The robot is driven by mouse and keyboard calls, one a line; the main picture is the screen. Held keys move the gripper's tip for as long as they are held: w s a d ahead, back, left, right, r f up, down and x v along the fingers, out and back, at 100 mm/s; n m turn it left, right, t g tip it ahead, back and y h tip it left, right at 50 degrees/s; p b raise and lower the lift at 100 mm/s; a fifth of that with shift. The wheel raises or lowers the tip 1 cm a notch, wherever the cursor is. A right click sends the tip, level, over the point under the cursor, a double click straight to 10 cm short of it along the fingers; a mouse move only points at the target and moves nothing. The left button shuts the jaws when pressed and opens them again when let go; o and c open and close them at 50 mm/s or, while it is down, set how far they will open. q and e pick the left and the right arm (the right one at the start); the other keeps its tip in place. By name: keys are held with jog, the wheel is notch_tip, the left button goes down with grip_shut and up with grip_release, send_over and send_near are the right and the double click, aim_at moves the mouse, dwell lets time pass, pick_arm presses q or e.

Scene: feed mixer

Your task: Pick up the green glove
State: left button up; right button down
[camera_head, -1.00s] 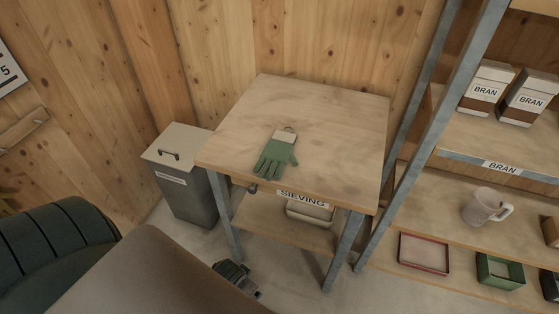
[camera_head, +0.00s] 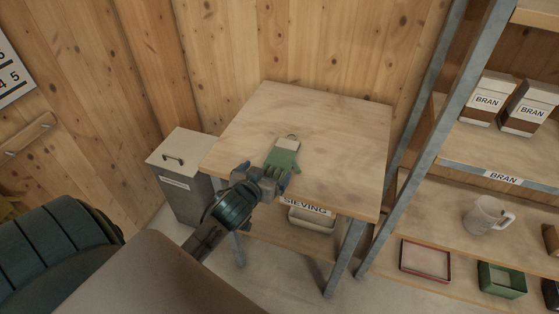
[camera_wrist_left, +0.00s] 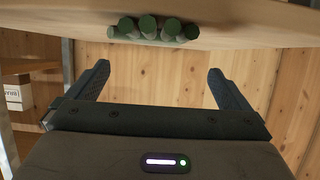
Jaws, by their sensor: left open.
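The green glove (camera_head: 283,158) with a pale cuff lies on the wooden table (camera_head: 335,125), near its front edge, fingers toward me. In the left wrist view, the glove's rounded finger ends (camera_wrist_left: 155,30) stick out at the table edge. My left gripper (camera_head: 272,178) is at the table's front edge, by the glove's fingers, and partly covers them in the head view. In the left wrist view its two fingers (camera_wrist_left: 158,85) are spread apart with nothing between them. The glove's fingers show above that gap. I cannot tell whether gripper and glove touch. My right gripper is not in view.
A grey lidded bin (camera_head: 185,180) stands left of the table. A metal-framed shelf (camera_head: 455,160) on the right holds bran boxes, a mug (camera_head: 487,215) and trays. A white tray (camera_head: 311,219) sits under the tabletop. The rest of the tabletop is clear.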

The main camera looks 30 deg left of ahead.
pick_arm(q)
send_near(281, 157)
jog(key=x, duration=0.3)
jog(key=shift+s+a, duration=0.1)
jog(key=shift+a, duration=0.05)
jog(key=shift+w+f+p, duration=0.2)
jog(key=shift+w+p, duration=0.3)
jog(key=shift+w, duration=0.1)
jog(key=x, duration=0.3)
jog(key=shift+w+p, duration=0.25)
jog(key=shift+p, duration=0.15)
jog(key=shift+w+a+f, duration=0.1)
jog(key=shift+w+f, duration=0.2)
jog(key=c, duration=1)
